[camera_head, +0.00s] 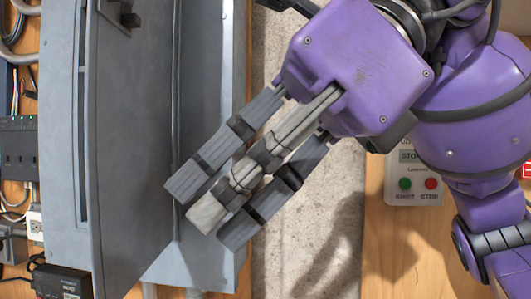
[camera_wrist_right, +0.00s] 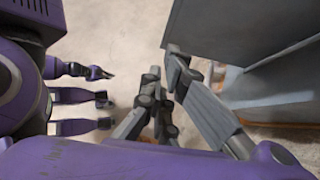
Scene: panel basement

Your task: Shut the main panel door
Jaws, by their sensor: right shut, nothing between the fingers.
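The main panel door (camera_head: 135,150) is a tall dark grey metal sheet in the head view, standing open at an angle to the grey cabinet (camera_head: 60,150). A small dark latch (camera_head: 128,16) is on its upper part. My right gripper (camera_head: 218,218) comes in from the upper right, shut and empty, its grey fingers in front of the pale grey metal to the right of the door. I cannot tell whether they touch it. In the right wrist view, the right fingers (camera_wrist_right: 165,100) are beside large grey metal surfaces. My left gripper (camera_wrist_right: 85,97) appears at the left there.
A control box (camera_head: 410,178) with green and red buttons is on the wooden board at the right. Black boxes, sockets and cables (camera_head: 18,150) line the left edge. A bare concrete strip (camera_head: 310,235) runs between the cabinet and the right board.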

